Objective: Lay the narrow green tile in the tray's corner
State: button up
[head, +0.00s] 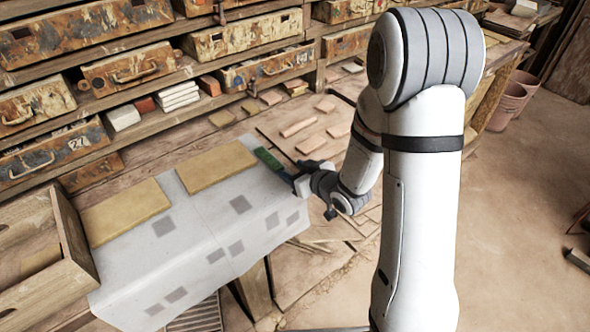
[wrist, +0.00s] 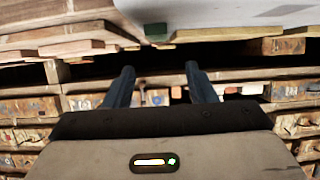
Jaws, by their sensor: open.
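The narrow green tile (head: 268,158) lies at the far right edge of the pale sheet in the head view, close to the tan board. Its near end is by my gripper (head: 288,176). In the wrist view the green tile (wrist: 155,32) shows end-on, beyond and roughly between the fingertips. My gripper's two dark fingers (wrist: 159,70) are apart with nothing between them. An open wooden box (head: 88,236) stands at the left edge of the head view; I cannot tell whether it is the tray.
A pale sheet (head: 190,230) with several grey squares covers the bench. Two tan boards (head: 125,212) (head: 216,166) lie along its back. Shelves with worn drawers (head: 135,68) stand behind. Pinkish tiles (head: 298,127) lie on the wooden surface beyond my gripper.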

jog(key=s+d+r+m+h, duration=0.1)
jog(key=d+r+m+h, duration=0.1)
jog(key=d+r+h, duration=0.45)
jog(key=s+d+r+m+g+h, duration=0.1)
jog(key=s+d+r+m+g, duration=0.1)
jog(key=s, duration=0.3)
jog(key=s+d+r+m+g+h, duration=0.1)
jog(key=s+d+r+g, duration=0.1)
jog(key=s+d, duration=0.3)
jog(key=shift+s+r+m, duration=0.35)
jog(key=shift+s+m, duration=0.05)
jog(key=shift+s, duration=0.05)
jog(key=s+r+g, duration=0.1)
jog(key=s, duration=0.3)
jog(key=s+r+m+g, duration=0.1)
jog(key=s, duration=0.3)
jog(key=s+r+g, duration=0.1)
jog(key=s, duration=0.3)
jog(key=shift+s+a+r+m+g+y, duration=0.2)
jog(key=shift+a+m+g+y, duration=0.1)
jog(key=shift+g, duration=0.1)
jog(key=shift+c, duration=0.8)
jog(key=shift+s, duration=0.1)
jog(key=shift+c, duration=0.3)
jog(key=shift+a, duration=0.15)
